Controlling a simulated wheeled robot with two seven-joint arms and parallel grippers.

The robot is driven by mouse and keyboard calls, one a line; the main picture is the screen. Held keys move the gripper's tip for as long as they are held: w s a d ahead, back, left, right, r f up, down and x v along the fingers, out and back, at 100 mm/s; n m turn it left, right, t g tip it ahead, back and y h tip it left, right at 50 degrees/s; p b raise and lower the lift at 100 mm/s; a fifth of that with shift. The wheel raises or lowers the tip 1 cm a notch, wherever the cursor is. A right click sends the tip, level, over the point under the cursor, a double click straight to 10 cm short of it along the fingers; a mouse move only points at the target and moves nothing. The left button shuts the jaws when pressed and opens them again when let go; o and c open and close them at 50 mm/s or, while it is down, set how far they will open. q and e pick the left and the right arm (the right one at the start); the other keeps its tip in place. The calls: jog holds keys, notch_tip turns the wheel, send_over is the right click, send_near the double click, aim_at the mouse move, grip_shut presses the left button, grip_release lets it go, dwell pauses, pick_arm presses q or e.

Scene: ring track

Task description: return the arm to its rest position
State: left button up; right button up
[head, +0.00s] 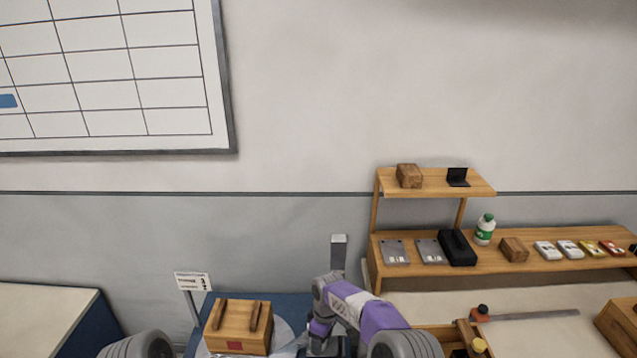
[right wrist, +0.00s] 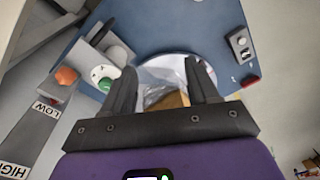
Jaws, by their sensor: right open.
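My right arm, purple and grey, comes up from the bottom of the head view and bends down. Its right gripper (head: 325,348) is partly cut off at the lower edge, to the right of a wooden box (head: 238,329) with two dark strips on top. In the right wrist view the two dark fingers (right wrist: 160,76) are apart, and the gripper is open. A brown wooden piece (right wrist: 172,101) shows beyond and between the fingers, over a pale round area; no grip on it shows. My left gripper is not in view.
A small sign (head: 193,281) stands behind the box. A wooden shelf (head: 437,187) with several items stands at right.

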jog(key=s+d+f+m+y, duration=0.35)
jog(key=s+f+m, duration=0.25)
jog(key=s+f, duration=0.65)
jog(key=s+d+f+m+t, duration=0.1)
jog(key=s+d+m, duration=0.3)
jog(key=s, duration=0.6)
jog(key=s+d+f+m, duration=0.1)
jog(key=s+m, duration=0.4)
jog(key=s, duration=0.6)
pick_arm(q)
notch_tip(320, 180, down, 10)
jog(key=b, duration=1)
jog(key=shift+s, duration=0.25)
pick_arm(e)
notch_tip(320, 180, down, 9)
jog(key=w, duration=0.1)
